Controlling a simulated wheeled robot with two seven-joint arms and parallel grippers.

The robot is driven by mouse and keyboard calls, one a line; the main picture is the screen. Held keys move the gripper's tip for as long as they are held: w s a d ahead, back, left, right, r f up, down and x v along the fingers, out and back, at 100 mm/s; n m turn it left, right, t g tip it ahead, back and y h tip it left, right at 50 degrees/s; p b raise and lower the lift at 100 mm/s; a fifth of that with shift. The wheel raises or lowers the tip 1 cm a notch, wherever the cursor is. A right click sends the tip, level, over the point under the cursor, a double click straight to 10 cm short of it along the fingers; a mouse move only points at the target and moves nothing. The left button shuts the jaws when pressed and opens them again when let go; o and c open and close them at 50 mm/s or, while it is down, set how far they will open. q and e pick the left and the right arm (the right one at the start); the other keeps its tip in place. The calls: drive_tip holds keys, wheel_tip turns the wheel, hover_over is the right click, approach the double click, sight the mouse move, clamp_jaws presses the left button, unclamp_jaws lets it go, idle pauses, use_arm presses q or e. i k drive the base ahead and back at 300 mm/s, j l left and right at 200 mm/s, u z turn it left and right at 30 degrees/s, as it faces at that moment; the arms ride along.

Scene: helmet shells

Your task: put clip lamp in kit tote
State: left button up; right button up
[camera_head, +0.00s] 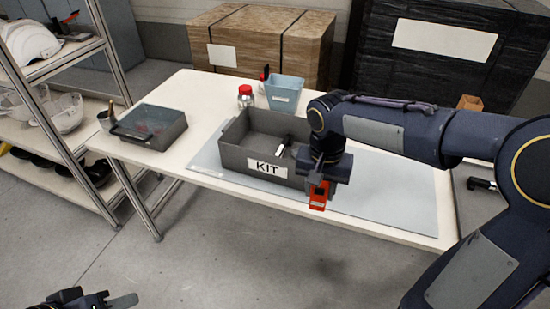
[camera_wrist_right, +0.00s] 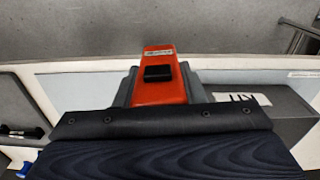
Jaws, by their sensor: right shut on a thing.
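The kit tote (camera_head: 232,157) is a grey open box with a white KIT label, standing on the grey mat. It also shows at the right of the right wrist view (camera_wrist_right: 285,117). My right gripper (camera_head: 320,181) is shut on the clip lamp (camera_head: 318,198), a red-orange piece with a black part on it. The lamp hangs in front of the tote's right front corner, outside its walls. In the right wrist view the lamp (camera_wrist_right: 160,92) sits between the fingers. My left gripper (camera_head: 118,301) shows only partly at the bottom left edge, away from the table.
A small white and black item (camera_head: 281,150) lies in the tote. Behind it are a red-capped jar (camera_head: 246,96) and a blue bin (camera_head: 285,95). A grey tray (camera_head: 165,130) stands at the table's left. Shelves with helmet shells (camera_head: 30,42) stand at far left.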

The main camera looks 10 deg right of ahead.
sight(260, 146)
drive_tip(key=i, duration=0.9)
